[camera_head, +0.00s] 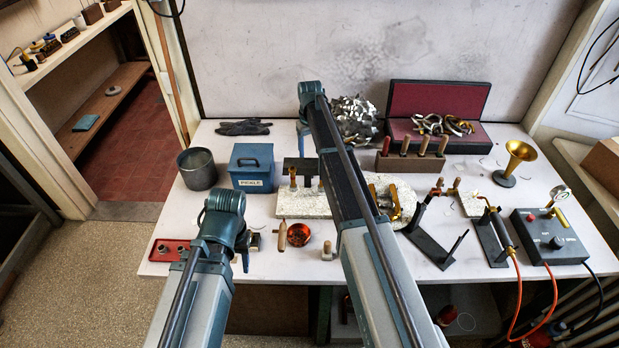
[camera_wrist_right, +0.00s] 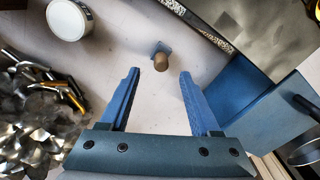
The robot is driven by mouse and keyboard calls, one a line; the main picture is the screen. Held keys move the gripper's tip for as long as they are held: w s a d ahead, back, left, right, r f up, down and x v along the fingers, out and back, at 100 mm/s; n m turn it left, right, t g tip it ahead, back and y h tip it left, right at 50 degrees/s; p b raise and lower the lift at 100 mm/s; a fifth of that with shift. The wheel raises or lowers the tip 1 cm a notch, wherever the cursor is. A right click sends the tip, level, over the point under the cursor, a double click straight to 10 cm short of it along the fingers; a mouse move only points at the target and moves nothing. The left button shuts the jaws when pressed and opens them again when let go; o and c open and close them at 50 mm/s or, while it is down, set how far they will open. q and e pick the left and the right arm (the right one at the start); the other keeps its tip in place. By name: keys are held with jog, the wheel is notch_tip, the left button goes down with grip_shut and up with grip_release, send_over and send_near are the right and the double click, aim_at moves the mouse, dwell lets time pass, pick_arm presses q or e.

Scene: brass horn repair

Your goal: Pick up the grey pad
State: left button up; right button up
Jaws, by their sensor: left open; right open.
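I cannot pick out a grey pad for certain. A dark grey, flat, crumpled item (camera_head: 244,127), glove-like, lies at the back left of the table. My right gripper is largely hidden behind its own arm in the head view. In the right wrist view my right gripper (camera_wrist_right: 158,78) is open and empty above the white table top. A small blue piece with a brown cylinder (camera_wrist_right: 161,58) is beyond and between its fingertips, apart from them. My left gripper (camera_head: 243,256) is partly hidden by its wrist, low over the table's front left; I see nothing held.
The blue box (camera_head: 252,167) stands left of my right gripper, beside a grey pot (camera_head: 197,169). Shiny metal scraps (camera_head: 354,120) lie to its right. A white round container (camera_wrist_right: 70,18) shows in the wrist view. A teal slab (camera_head: 86,122) lies on the low left shelf.

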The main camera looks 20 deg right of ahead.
pick_arm(q)
jog(key=shift+f, duration=0.4)
pick_arm(e)
jog(key=shift+f, duration=0.4)
notch_tip(320, 180, down, 5)
jog(key=b, duration=0.5)
jog(key=shift+a+f, duration=0.1)
jog(key=shift+f, duration=0.1)
pick_arm(q)
notch_tip(320, 180, down, 5)
jog(key=shift+f, duration=0.1)
pick_arm(e)
jog(key=shift+r, duration=0.1)
grip_shut()
